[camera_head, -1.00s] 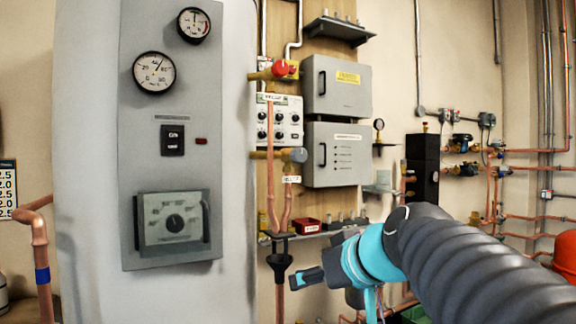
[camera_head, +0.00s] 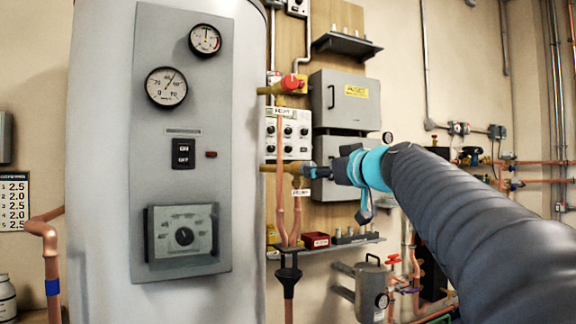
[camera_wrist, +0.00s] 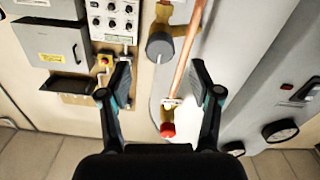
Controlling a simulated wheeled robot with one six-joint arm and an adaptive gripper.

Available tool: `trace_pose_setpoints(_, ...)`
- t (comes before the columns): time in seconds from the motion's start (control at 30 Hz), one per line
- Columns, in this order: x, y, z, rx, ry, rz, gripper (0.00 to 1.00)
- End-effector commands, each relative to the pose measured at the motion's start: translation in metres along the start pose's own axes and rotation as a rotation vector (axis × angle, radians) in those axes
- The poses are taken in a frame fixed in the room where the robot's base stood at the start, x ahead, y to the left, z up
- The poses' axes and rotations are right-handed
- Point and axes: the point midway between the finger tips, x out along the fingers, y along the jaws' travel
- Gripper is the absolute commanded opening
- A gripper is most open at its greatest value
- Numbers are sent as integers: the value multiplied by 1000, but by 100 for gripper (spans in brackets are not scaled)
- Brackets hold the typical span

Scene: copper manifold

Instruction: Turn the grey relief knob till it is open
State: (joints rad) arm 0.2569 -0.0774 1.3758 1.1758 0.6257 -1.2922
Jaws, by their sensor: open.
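The grey relief knob (camera_wrist: 160,47) is a round grey disc on a brass valve, seen in the wrist view ahead of and between my two fingers. My gripper (camera_wrist: 160,75) is open and empty there, with one finger on each side of the line to the knob. I cannot tell its exact distance, and no contact shows. In the head view my gripper (camera_head: 308,170) reaches from the right to the brass valve body (camera_head: 274,168). It covers the place of the grey knob, so the knob cannot be made out there.
A red knob (camera_head: 290,84) on a brass valve sits above; it also shows in the wrist view (camera_wrist: 167,130). Copper pipes (camera_head: 281,210) run beside the valve. Grey boxes (camera_head: 345,100) and a white control panel (camera_head: 290,133) are close behind. A shelf (camera_head: 345,242) juts out below.

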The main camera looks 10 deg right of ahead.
Motion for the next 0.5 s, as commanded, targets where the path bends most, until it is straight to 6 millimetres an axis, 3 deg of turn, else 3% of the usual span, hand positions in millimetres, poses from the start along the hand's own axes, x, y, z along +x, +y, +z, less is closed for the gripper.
trace_pose_setpoints(0.2,40,-1,-1,0,-2,-3,64)
trace_pose_setpoints(0.5,67,0,0,0,-1,0,64)
